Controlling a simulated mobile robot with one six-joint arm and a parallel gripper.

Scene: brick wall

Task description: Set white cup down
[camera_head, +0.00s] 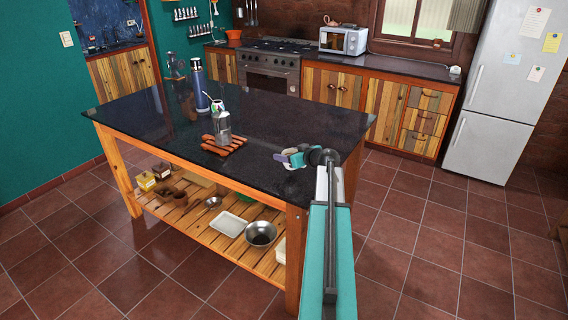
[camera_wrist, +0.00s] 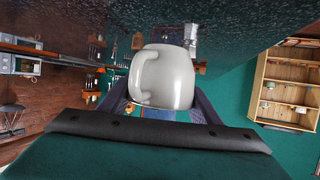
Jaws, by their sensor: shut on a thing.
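The white cup (camera_wrist: 176,78) fills the middle of the wrist view, with its handle on the left side. My gripper (camera_wrist: 160,106) has its fingers on both sides of the cup and is shut on it. In the head view the cup (camera_head: 289,151) is small and partly hidden by my gripper (camera_head: 296,158). Both are at the right front edge of the dark island countertop (camera_head: 290,115). I cannot tell whether the cup touches the top or is held just above it.
A metal canister (camera_head: 222,127) stands on a brown slatted trivet (camera_head: 226,146) left of the cup. A blue flask (camera_head: 200,88) stands farther back. The countertop between trivet and far right corner is clear. A slatted shelf (camera_head: 205,232) below holds bowls.

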